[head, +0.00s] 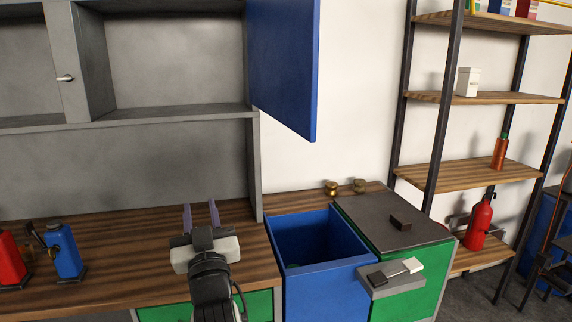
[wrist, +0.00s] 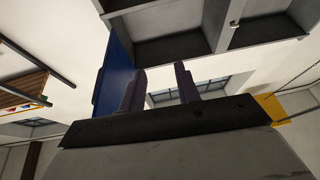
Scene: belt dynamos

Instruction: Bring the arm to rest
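My gripper (head: 201,216) is in the head view, above the wooden workbench (head: 130,247) and left of the blue bin. Its two fingers point away from my body and stand apart with nothing between them. In the wrist view my gripper (wrist: 159,82) also shows two separated, empty fingers. Behind them are the ceiling, the grey cabinet (wrist: 180,48) and its blue door (wrist: 116,70).
The open blue bin (head: 326,270) stands right of my gripper, beside a green cabinet (head: 410,280) with a dark top. Red (head: 10,262) and blue (head: 65,252) devices stand on the bench at left. The blue cabinet door (head: 283,65) hangs open above. A shelf rack (head: 478,175) stands right.

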